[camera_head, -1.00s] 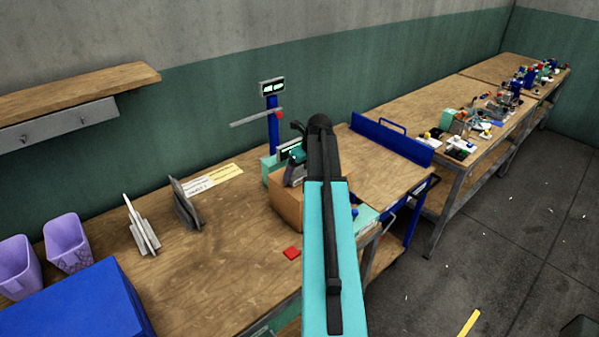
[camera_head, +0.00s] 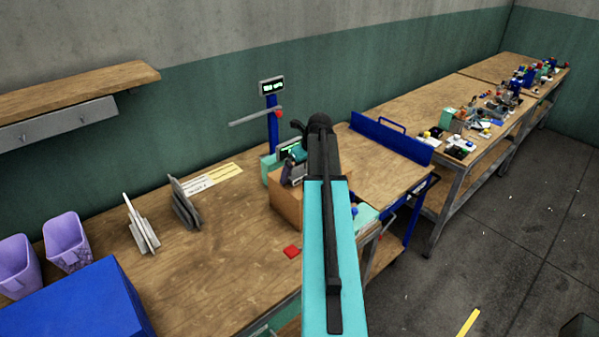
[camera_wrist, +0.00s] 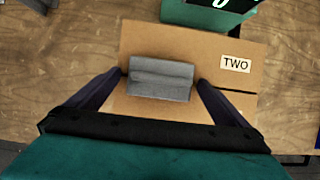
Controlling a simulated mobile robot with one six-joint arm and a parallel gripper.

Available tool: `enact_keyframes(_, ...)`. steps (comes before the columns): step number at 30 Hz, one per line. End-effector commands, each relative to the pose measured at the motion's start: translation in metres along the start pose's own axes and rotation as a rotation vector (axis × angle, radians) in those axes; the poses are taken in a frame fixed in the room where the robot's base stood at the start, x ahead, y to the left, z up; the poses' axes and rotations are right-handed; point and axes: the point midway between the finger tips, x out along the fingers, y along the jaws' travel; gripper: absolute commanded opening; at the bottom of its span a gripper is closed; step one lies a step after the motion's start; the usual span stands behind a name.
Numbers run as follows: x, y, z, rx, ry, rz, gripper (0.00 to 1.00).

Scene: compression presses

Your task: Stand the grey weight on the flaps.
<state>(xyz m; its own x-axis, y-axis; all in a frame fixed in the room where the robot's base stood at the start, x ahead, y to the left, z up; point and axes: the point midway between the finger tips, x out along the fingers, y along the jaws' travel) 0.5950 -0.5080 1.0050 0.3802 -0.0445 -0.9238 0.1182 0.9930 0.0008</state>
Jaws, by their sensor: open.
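In the wrist view the grey weight (camera_wrist: 160,78) rests on top of a cardboard box labelled TWO, on its closed flaps (camera_wrist: 195,47). My gripper (camera_wrist: 163,82) is open, with one dark finger on each side of the weight. A small gap seems to show at the right finger; I cannot tell whether the left finger touches. In the head view the box (camera_head: 287,207) stands on the bench, partly hidden behind my arm, and the weight is not clearly seen there.
A press with a blue column (camera_head: 272,125) and a display stands behind the box. Grey plates in a stand (camera_head: 184,203), purple bins (camera_head: 66,243) and a blue box (camera_head: 75,300) are to the left. The bench middle is clear.

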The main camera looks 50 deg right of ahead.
Motion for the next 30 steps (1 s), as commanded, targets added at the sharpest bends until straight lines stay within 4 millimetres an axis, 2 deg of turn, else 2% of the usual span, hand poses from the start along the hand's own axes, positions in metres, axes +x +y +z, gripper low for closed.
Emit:
enact_keyframes(8, -0.02, 0.0, 0.0, 0.0, -0.003, -0.002, 1.0)
enact_keyframes(30, -0.102, -0.001, 0.001, 0.0, -0.006, -0.003, 1.0)
